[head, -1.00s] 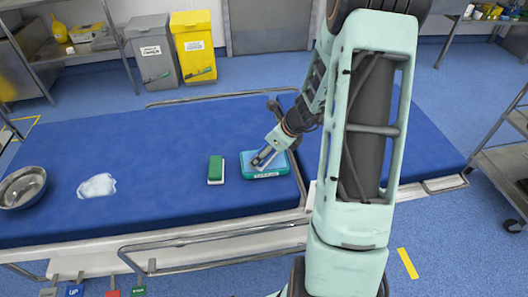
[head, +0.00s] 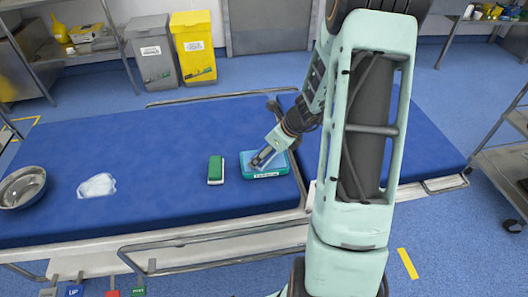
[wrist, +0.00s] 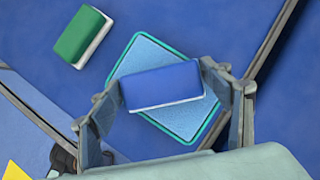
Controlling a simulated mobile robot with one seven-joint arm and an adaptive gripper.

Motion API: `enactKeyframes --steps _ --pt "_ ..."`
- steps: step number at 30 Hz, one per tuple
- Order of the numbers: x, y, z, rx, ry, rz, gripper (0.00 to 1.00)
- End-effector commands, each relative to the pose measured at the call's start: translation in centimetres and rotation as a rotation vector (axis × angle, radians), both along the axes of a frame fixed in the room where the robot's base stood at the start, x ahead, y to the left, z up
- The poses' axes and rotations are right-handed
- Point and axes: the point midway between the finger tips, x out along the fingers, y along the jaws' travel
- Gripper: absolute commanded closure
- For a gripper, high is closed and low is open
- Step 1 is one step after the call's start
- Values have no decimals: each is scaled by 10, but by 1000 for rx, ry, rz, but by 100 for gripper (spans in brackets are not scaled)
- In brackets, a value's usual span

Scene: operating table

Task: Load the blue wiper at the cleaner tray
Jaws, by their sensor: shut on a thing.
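My gripper (head: 262,157) is shut on the blue wiper (wrist: 160,87), a blue block with a white underside, in the wrist view. The wiper sits between the two fingers, over the cleaner tray (wrist: 200,135). The tray has a teal rim and a light blue speckled inside, and in the head view the tray (head: 266,175) stands on the blue table with a label on its front. The wiper lies across the tray's middle; I cannot tell whether it touches the tray. In the head view I cannot make out the wiper clearly at the gripper.
A green and white wiper (head: 216,169) lies left of the tray, also in the wrist view (wrist: 83,36). A white crumpled cloth (head: 97,185) and a metal bowl (head: 22,187) are further left. A metal rail (head: 220,237) runs along the near edge. The table between cloth and green wiper is clear.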

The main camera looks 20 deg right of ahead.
Motion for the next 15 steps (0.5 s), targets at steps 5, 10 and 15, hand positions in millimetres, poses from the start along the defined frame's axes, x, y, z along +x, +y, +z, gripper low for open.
enactKeyframes --steps 5,10,15 --pt "-1 0 6 0 2 0 48" --pt "0 0 22 0 1 1 48" --pt "0 0 36 0 1 1 48"
